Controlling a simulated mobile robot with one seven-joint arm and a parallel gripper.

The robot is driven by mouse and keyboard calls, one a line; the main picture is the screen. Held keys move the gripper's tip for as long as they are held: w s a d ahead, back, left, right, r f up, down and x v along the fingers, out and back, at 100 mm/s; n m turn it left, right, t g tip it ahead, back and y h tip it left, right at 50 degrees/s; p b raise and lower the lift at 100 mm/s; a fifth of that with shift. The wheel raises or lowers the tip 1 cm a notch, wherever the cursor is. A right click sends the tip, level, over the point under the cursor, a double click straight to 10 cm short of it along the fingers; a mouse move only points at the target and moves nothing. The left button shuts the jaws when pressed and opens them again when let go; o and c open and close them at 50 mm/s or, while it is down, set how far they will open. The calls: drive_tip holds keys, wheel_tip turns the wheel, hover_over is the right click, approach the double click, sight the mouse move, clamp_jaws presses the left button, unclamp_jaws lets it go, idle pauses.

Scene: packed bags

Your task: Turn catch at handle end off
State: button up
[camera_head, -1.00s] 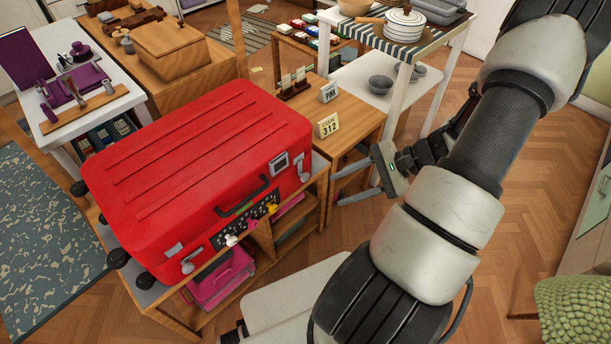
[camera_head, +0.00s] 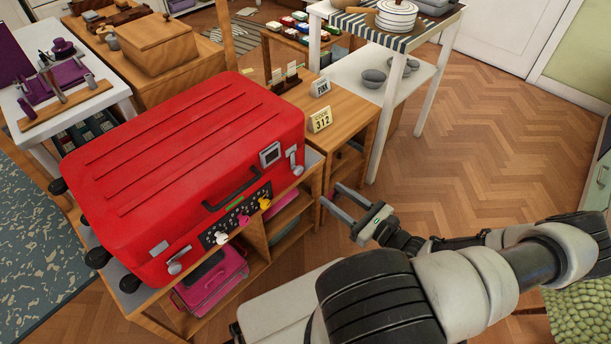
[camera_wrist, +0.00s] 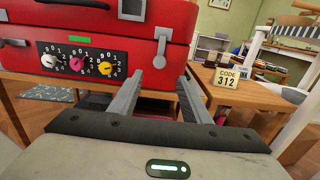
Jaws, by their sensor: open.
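A red suitcase (camera_head: 185,160) lies on a wooden stand, its handle (camera_head: 232,190) on the front face. A grey catch (camera_head: 295,161) sits at the right end of that face, beside a square grey plate (camera_head: 270,154). Another catch (camera_head: 175,266) is at the left end. In the wrist view the right catch (camera_wrist: 161,48) hangs beyond my fingertips, roughly between them. Three dials, white, pink (camera_wrist: 76,64) and yellow, sit on a black panel left of it. My gripper (camera_head: 332,196) is open and empty, right of the suitcase and apart from the catch.
A wooden side table (camera_head: 345,125) holds a yellow card (camera_head: 320,120) reading CODE 312, close right of the suitcase. A white shelf unit (camera_head: 377,140) with bowls stands behind. Pink bags (camera_head: 212,285) sit in the stand.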

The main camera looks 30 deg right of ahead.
sight(300, 171)
drive_tip(key=b+x, duration=0.1)
drive_tip(key=x, duration=1.1)
drive_tip(key=shift+f, duration=0.1)
drive_tip(key=c, duration=1)
